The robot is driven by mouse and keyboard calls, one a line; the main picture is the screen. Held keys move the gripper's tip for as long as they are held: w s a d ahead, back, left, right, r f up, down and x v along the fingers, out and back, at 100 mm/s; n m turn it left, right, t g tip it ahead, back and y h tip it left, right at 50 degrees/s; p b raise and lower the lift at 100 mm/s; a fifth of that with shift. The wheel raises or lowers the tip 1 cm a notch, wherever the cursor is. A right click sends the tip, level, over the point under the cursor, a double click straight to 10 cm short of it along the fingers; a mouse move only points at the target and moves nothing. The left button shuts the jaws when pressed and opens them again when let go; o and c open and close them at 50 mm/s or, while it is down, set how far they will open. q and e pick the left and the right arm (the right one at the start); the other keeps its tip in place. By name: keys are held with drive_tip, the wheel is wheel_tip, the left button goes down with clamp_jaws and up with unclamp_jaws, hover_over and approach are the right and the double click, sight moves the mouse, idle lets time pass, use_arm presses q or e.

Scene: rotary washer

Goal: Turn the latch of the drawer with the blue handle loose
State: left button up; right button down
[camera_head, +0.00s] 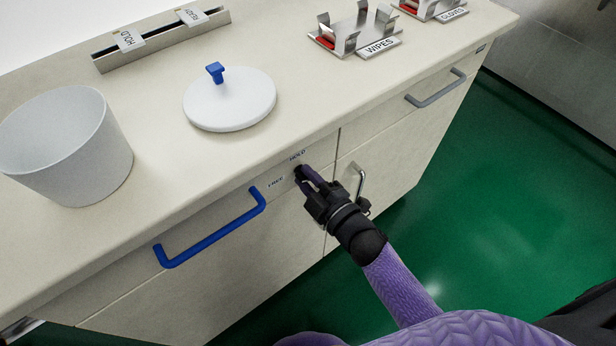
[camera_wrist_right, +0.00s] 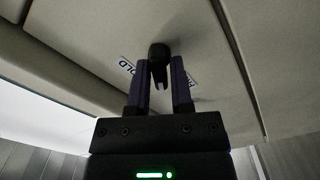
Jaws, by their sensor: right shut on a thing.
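The drawer (camera_head: 150,282) with the blue handle (camera_head: 212,232) is closed in the cabinet front. Its black latch (camera_head: 297,171) sits to the right of the handle, between the printed words FREE and HOLD. My right gripper (camera_head: 306,178) is at the latch with its fingers around it. In the right wrist view the dark latch knob (camera_wrist_right: 158,52) is between the two fingers of my right gripper (camera_wrist_right: 159,95), with a HOLD label beside it. The fingers partly hide the latch, so its exact angle is hard to tell. My left gripper is not in view.
On the counter (camera_head: 300,75) stand a grey bin (camera_head: 75,150), a white lid (camera_head: 230,105) with a blue knob, a metal rail (camera_head: 160,40) and a wipes holder (camera_head: 355,35). A grey handle (camera_head: 436,90) and a metal door handle (camera_head: 361,182) are to the right. Green floor is clear.

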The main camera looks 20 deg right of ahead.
drive_tip(key=n, duration=0.4)
drive_tip(key=shift+f+b, duration=0.1)
drive_tip(key=shift+b, duration=0.25)
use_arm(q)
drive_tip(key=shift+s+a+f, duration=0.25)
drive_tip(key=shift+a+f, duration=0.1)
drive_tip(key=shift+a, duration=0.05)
use_arm(e)
drive_tip(key=shift+n, duration=0.4)
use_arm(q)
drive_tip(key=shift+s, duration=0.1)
use_arm(e)
drive_tip(key=shift+n, duration=0.3)
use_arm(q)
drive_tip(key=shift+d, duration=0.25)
use_arm(e)
drive_tip(key=c, duration=0.6)
unclamp_jaws()
drive_tip(key=shift+c, duration=0.2)
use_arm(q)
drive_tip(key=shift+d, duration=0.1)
